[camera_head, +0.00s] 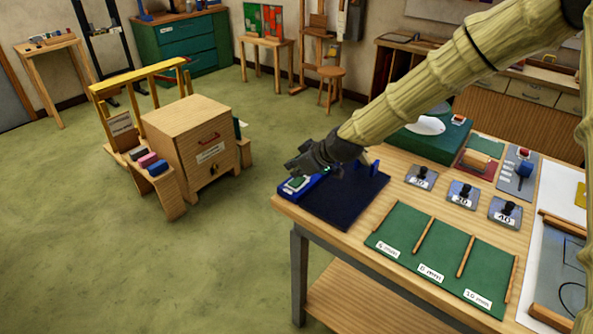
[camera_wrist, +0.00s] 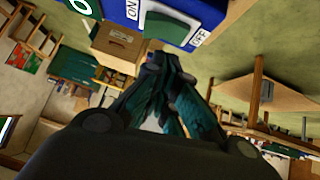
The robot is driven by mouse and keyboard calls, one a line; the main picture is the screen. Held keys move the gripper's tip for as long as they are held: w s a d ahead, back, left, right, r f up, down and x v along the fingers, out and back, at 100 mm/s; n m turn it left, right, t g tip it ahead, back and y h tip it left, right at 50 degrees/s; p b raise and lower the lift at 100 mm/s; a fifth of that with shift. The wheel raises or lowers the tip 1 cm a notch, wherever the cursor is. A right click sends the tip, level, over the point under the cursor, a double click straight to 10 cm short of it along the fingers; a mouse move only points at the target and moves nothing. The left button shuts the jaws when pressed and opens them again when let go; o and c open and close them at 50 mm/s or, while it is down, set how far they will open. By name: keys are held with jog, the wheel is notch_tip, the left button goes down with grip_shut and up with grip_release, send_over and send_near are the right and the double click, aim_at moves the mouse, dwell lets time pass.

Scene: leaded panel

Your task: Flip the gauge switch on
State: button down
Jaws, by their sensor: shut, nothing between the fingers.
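The gauge switch is a green rocker on a blue housing (camera_head: 314,187) at the left corner of the workbench. In the wrist view the green rocker (camera_wrist: 172,18) is at the top, between a white ON label (camera_wrist: 132,9) on the left and a white OFF label (camera_wrist: 197,38) on the right. The rocker's tilt is unclear. My gripper (camera_head: 296,166) is over the housing in the head view. In the wrist view my gripper (camera_wrist: 166,62) is shut and empty, its tips just below the housing's edge in the picture. I cannot tell whether they touch it.
A dark blue mat (camera_head: 345,205) lies beside the housing. Numbered grey blocks with black knobs (camera_head: 462,195) and a green board with wooden dividers (camera_head: 445,262) lie on the bench.

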jog(key=shift+s+a+r+p, duration=0.1)
jog(key=shift+r+p, duration=0.1)
jog(key=shift+r, duration=0.35)
jog(key=shift+s+r+p, duration=0.1)
jog(key=shift+r+p, duration=0.05)
jog(key=shift+r, duration=0.35)
jog(key=shift+s+d+b, duration=0.2)
jog(key=shift+s+b, duration=0.05)
jog(key=shift+b, duration=0.25)
jog(key=b+v, duration=0.2)
jog(key=v, duration=0.7)
jog(key=shift+s, duration=0.2)
jog(key=shift+a, duration=0.1)
